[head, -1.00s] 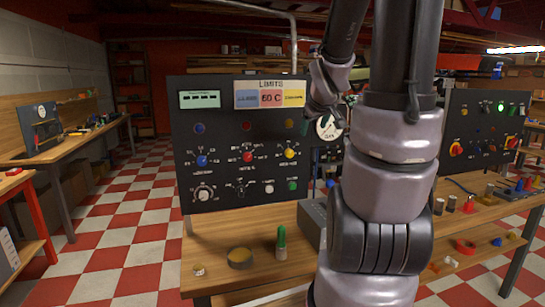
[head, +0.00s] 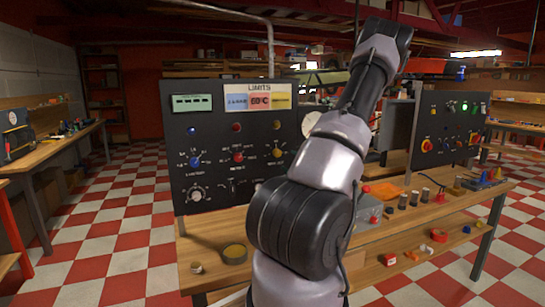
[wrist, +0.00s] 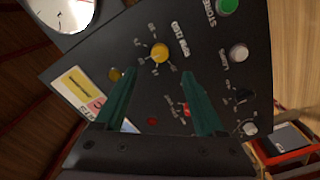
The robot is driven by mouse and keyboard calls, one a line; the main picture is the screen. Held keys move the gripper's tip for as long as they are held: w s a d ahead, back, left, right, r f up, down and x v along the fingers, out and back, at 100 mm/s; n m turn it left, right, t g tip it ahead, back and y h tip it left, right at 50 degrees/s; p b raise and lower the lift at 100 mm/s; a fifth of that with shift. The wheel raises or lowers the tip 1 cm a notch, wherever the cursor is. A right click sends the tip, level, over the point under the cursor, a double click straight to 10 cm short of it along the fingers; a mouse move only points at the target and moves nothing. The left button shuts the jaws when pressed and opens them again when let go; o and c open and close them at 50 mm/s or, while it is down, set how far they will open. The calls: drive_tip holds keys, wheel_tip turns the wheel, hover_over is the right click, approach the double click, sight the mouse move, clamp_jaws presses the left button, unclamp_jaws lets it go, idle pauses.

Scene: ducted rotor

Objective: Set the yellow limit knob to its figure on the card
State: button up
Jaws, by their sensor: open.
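The yellow limit knob (head: 277,152) is on the black panel (head: 205,144), right of the red and blue knobs. In the wrist view the yellow knob (wrist: 159,53) sits just beyond and between my fingertips, with scale marks around it; its pointer is too small to read. My gripper (wrist: 160,74) is open and empty, its two green fingers apart and not visibly touching the knob. In the head view it cannot be made out. The LIMITS card (head: 257,87) is at the panel's top. Its yellow field (head: 281,96) is unreadable here; the red field reads 60 C.
A yellow lamp (wrist: 115,74) is near the knob. A white round gauge (wrist: 64,12) stands beside the panel. Below are a white button (wrist: 238,53) and a green button (wrist: 227,6). A round tin (head: 235,254) lies on the wooden bench (head: 212,240).

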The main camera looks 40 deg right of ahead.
sight(278, 154)
drive_tip(key=x, duration=1)
drive_tip(key=shift+w, duration=0.2)
drive_tip(key=shift+a, duration=0.1)
clamp_jaws()
drive_tip(key=shift+m, duration=0.4)
drive_tip(key=m, duration=0.4)
drive_tip(key=shift+m, duration=0.3)
drive_tip(key=m, duration=0.4)
drive_tip(key=shift+m, duration=0.4)
